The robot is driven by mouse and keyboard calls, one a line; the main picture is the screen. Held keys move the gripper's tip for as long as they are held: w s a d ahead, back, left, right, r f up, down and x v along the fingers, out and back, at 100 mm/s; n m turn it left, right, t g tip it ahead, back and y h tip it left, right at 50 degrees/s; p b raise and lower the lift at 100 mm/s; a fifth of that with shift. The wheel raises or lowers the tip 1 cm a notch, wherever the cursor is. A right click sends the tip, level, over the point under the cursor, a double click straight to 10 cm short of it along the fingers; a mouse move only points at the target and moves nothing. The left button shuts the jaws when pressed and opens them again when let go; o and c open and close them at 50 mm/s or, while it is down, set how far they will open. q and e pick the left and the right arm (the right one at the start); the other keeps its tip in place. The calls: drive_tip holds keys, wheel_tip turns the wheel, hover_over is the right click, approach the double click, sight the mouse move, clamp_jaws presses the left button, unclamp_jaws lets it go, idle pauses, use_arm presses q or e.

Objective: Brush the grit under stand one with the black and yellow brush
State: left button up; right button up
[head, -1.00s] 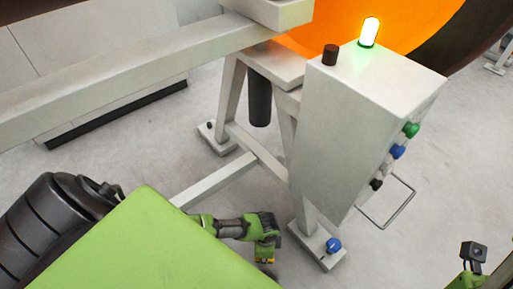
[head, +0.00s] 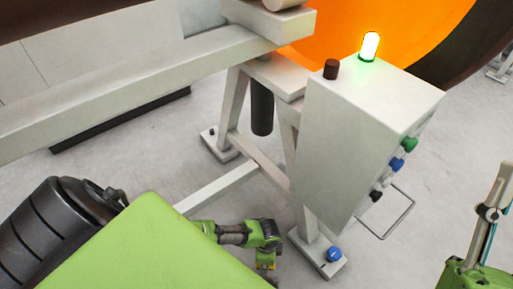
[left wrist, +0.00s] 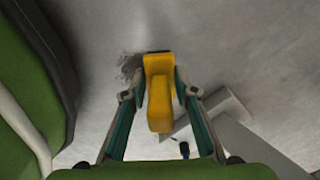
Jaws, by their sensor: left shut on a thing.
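My left gripper (left wrist: 160,92) is shut on the yellow handle of the brush (left wrist: 158,110) in the left wrist view. A dark edge shows at the brush's far end, close to the floor. A dark patch of grit (left wrist: 130,66) lies on the floor just left of that end. The grit cannot be made out there. My right gripper (head: 490,225) is partly in view at the right edge; its opening cannot be judged.
A grey control box (head: 350,140) with a lit green lamp (head: 369,46) and knobs stands against the stand. A wire loop (head: 398,222) sticks out below it. A long grey beam (head: 120,92) crosses the upper left.

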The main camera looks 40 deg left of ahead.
drive_tip(key=shift+w+a+f+g+h+p, duration=0.15)
drive_tip(key=shift+w+f+g+h+p, duration=0.15)
drive_tip(key=shift+w+f+g, duration=0.5)
drive_tip(key=shift+w+a+f+g+h+p, duration=0.15)
drive_tip(key=shift+w+f+g+h, duration=0.25)
drive_tip(key=shift+w+f, duration=0.65)
